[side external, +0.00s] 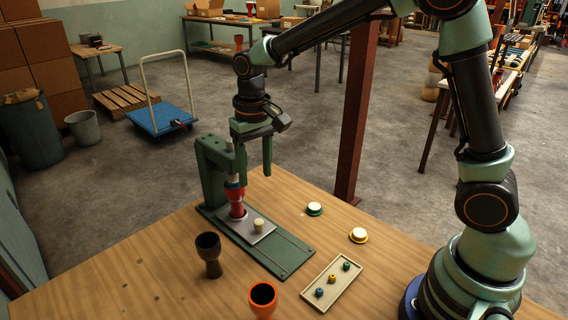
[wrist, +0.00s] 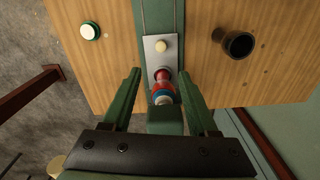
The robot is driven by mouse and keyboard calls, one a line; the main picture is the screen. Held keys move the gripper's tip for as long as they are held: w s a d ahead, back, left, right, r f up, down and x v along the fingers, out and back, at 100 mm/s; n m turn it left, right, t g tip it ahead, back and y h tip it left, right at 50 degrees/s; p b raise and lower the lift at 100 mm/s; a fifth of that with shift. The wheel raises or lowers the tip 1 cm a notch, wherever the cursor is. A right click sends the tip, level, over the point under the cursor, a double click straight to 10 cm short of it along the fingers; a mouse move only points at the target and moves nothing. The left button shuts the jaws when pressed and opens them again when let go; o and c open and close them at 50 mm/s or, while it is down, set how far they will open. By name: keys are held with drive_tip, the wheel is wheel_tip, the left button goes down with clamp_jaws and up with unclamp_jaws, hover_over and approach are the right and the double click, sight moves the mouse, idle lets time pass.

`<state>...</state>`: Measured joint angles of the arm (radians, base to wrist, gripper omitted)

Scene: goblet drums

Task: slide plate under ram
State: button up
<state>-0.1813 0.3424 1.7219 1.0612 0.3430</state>
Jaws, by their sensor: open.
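The grey plate (side external: 262,237) lies on the green base of the press (side external: 210,165), and its bare end shows in the wrist view (wrist: 150,60). A cream knob (side external: 259,225) stands on the plate's front end, also in the wrist view (wrist: 161,46). The ram (side external: 234,181) points down at the plate's rear end, with red and blue parts below it (wrist: 163,92). A red piece (side external: 237,208) is under the ram; I cannot tell whether they touch. My gripper (side external: 254,165) is open and empty above the press, fingers either side of the ram column (wrist: 160,74).
A dark goblet drum (side external: 208,255) and an orange-rimmed one (side external: 263,298) stand left and front of the press. A tray (side external: 345,285) with small coloured pieces lies at front right. Green-rimmed (side external: 314,209) and yellow-rimmed (side external: 358,235) discs lie to the right.

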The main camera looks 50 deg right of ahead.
wheel_tip(320, 180, up, 5)
drive_tip(key=shift+r, duration=0.1)
idle(0.6)
drive_tip(key=s+d+r+n+t, duration=0.1)
drive_tip(key=s+d+t, duration=0.1)
drive_tip(key=s+d, duration=0.2)
drive_tip(key=s+d+r+t, duration=0.2)
drive_tip(key=s+d+t, duration=0.1)
drive_tip(key=s, duration=0.6)
drive_tip(key=shift+s+d+r+n, duration=0.25)
drive_tip(key=shift+s+d+n, duration=0.15)
